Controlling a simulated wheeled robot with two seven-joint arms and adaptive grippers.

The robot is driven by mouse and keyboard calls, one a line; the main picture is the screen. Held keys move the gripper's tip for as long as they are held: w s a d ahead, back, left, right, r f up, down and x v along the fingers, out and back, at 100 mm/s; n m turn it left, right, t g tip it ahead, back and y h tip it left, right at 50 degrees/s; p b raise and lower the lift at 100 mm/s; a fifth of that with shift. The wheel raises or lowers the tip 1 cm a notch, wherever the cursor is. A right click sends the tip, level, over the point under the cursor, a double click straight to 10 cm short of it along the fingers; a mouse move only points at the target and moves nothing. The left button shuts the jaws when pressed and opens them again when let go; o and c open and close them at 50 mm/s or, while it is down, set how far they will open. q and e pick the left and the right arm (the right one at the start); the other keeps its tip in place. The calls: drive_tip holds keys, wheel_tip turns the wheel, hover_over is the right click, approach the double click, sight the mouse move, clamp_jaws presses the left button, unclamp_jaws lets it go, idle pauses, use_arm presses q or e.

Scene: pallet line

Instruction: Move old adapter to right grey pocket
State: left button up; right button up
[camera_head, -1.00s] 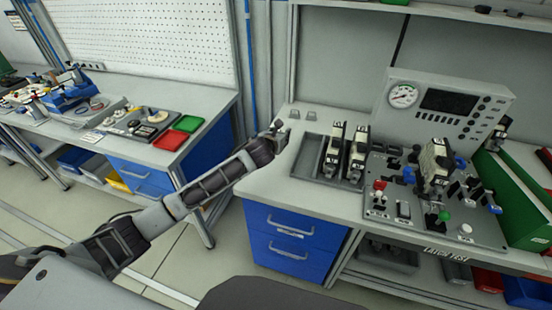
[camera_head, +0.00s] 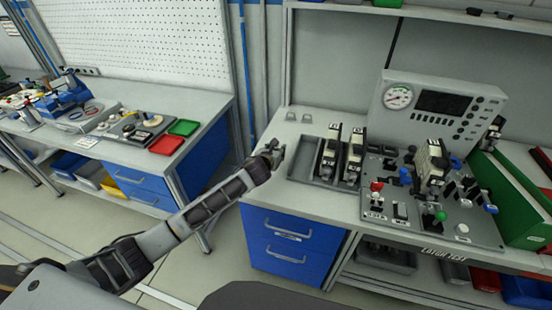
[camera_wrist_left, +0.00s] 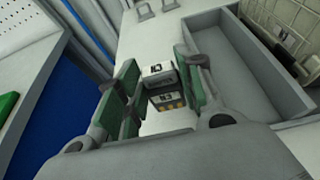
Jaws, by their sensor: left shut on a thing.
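My left gripper (camera_head: 274,150) is shut over the bare bench top, left of the grey tray. In the left wrist view, its green-padded fingers (camera_wrist_left: 160,85) are around a small pale-and-dark block with printed labels and gold spots, seemingly the old adapter (camera_wrist_left: 168,101). The block is barely visible in the head view. My right gripper is not in view.
The grey tray (camera_head: 297,172) has an empty left compartment and two upright dark-and-white modules (camera_head: 342,155) farther right. A test plate (camera_head: 385,215) with knobs and another module, a gauge panel (camera_head: 440,105) and a green bin (camera_head: 515,195) stand to the right.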

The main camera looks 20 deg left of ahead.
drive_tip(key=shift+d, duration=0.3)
use_arm(q)
drive_tip(key=shift+f, duration=1.8)
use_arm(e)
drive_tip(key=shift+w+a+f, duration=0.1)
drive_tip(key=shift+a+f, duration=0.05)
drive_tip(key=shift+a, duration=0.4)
use_arm(q)
drive_tip(key=shift+f, duration=0.1)
drive_tip(key=o, duration=1)
drive_tip(key=shift+o, duration=0.2)
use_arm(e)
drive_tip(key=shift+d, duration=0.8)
